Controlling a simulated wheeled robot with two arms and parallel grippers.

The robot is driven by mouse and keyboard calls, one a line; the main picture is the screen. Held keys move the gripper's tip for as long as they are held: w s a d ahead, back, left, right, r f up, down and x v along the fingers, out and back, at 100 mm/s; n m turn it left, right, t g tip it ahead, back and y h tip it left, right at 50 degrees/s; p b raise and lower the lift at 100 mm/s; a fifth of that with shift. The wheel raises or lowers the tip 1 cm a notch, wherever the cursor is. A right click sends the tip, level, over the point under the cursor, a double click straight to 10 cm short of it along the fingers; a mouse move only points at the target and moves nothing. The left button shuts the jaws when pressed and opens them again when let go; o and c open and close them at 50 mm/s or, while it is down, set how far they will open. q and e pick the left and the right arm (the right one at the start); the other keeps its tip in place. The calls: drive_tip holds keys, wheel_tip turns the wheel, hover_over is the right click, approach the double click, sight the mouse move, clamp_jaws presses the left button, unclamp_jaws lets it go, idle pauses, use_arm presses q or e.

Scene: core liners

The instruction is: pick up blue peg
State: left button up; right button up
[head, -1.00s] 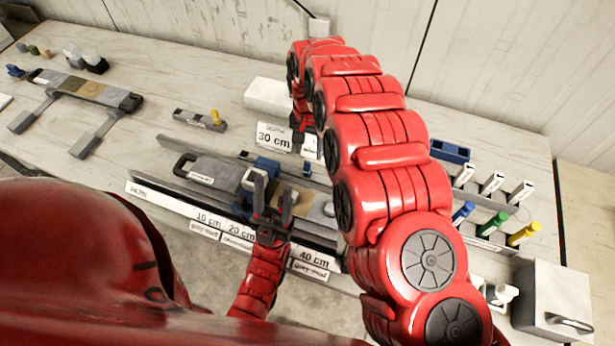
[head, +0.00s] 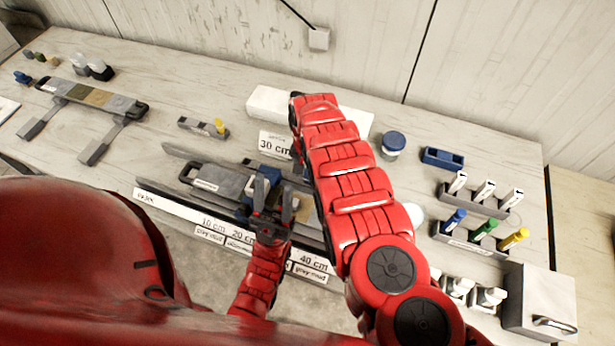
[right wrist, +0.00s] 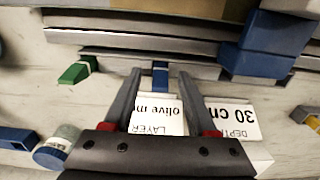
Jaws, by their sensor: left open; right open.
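A small blue peg (right wrist: 160,76) stands by the edge of the metal rail in the right wrist view. My right gripper (right wrist: 160,84) is open, with a fingertip to each side of the peg; whether they touch it I cannot tell. In the head view the right gripper and this peg are hidden behind my right arm. My left gripper (head: 273,190) is open at the core liner tray (head: 215,179), close to a blue block (head: 277,173); whether it touches the block is unclear.
A 30 cm label card (head: 275,144) stands behind the tray, and an olive label card (right wrist: 158,119) is below my right fingers. A green peg (right wrist: 76,73) lies to the left. Blue, green and yellow markers (head: 484,229) stand in a rack at right.

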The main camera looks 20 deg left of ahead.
clamp_jaws()
drive_tip(key=shift+r, duration=0.15)
idle(0.5)
